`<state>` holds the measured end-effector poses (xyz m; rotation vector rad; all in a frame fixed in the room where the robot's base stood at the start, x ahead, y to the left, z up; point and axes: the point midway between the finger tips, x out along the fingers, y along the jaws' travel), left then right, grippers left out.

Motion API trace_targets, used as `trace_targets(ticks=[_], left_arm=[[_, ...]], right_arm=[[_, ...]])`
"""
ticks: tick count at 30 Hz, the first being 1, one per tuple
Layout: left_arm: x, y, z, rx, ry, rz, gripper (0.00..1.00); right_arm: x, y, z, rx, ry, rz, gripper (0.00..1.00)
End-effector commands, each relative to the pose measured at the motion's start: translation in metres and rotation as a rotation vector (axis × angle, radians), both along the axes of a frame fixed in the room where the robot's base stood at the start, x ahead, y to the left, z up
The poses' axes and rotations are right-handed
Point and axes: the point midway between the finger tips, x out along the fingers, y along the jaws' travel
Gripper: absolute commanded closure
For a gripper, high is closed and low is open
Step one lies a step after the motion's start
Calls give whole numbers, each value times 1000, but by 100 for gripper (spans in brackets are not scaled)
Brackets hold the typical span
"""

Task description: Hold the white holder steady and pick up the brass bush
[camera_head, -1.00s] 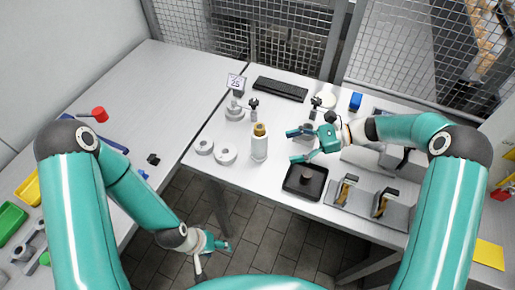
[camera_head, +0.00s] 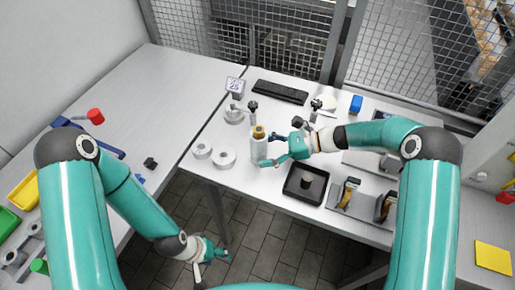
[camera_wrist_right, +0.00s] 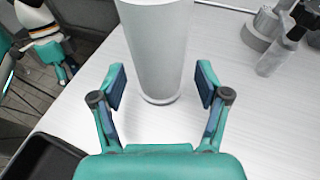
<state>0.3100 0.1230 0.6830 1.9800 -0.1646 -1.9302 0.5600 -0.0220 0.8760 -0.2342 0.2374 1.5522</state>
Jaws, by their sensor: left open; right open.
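The white holder (camera_head: 259,149) stands upright on the table in the head view, with the brass bush (camera_head: 259,131) at its top. In the right wrist view the white holder (camera_wrist_right: 158,50) rises between my fingers; its top and the bush are out of that view. My right gripper (camera_head: 268,150) is open, its fingers on either side of the holder's lower part. In the wrist view gaps show between the right gripper's pads (camera_wrist_right: 161,87) and the holder. My left gripper (camera_head: 226,256) is open and empty, low over the floor beside the table.
Grey rings (camera_head: 224,158) lie left of the holder. A black tray (camera_head: 305,184) with a dark round part is to its right front. Clamps on a plate (camera_head: 362,203) stand further right.

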Motion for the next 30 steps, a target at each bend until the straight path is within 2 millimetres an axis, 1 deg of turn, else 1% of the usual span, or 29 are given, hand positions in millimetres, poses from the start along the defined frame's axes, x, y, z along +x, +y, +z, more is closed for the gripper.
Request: trace_targets(ticks=[4, 13, 14, 21, 22, 30], left_arm=[[0, 0, -3, 0, 0, 0, 40], [0, 0, -3, 0, 0, 0, 40], [0, 0, -3, 0, 0, 0, 40], [0, 0, -3, 0, 0, 0, 40], [0, 0, -3, 0, 0, 0, 40], [0, 0, -3, 0, 0, 0, 40]], right_arm=[[0, 7, -2, 1, 0, 0, 25], [0, 8, -2, 1, 0, 0, 25], [0, 8, -2, 1, 0, 0, 27], [0, 9, -2, 1, -1, 1, 67], [0, 9, -2, 1, -1, 1, 71], [0, 9, -2, 0, -1, 1, 71]])
